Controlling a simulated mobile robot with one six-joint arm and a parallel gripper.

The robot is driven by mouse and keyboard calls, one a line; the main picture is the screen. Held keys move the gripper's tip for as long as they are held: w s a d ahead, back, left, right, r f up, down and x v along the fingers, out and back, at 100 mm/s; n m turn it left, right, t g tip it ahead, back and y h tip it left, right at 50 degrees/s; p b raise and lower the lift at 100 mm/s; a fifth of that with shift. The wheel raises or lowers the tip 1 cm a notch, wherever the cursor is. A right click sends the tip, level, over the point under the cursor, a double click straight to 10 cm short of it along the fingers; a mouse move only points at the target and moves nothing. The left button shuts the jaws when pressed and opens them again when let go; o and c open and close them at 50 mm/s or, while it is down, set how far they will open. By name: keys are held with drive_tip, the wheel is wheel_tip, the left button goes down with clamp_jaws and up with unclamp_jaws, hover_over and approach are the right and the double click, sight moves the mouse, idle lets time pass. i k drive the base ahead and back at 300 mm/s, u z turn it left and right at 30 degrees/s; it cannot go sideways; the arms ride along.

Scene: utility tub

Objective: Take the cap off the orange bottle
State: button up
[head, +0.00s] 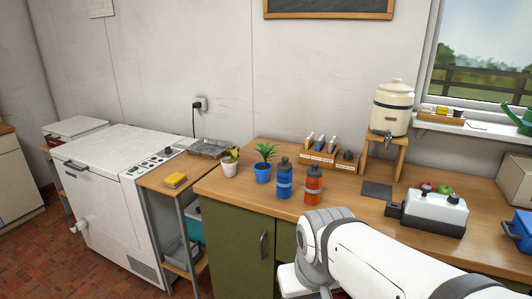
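The orange bottle (313,190) stands upright on the wooden counter (340,214), near its front edge. Its dark grey cap (314,171) is on top. A blue bottle (285,184) with a dark cap stands close to its left. My white and grey arm reaches in from the lower right, in front of the counter and below the bottles. The fingers of my gripper are not visible, and the arm is apart from the bottle in the picture.
A blue-potted plant (262,174) stands left of the bottles, with a wooden card box (318,157) behind them. A water crock (393,108) on a stand, a dark mat (377,190) and a white container (434,212) are to the right. Counter between the orange bottle and mat is clear.

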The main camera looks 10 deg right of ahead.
sight(314, 172)
drive_tip(key=z, duration=0.1)
drive_tip(key=i, duration=1)
drive_tip(key=z, duration=0.4)
drive_tip(key=k, duration=0.9)
drive_tip(key=z, duration=0.2)
drive_tip(key=i, duration=0.9)
drive_tip(key=u, duration=0.1)
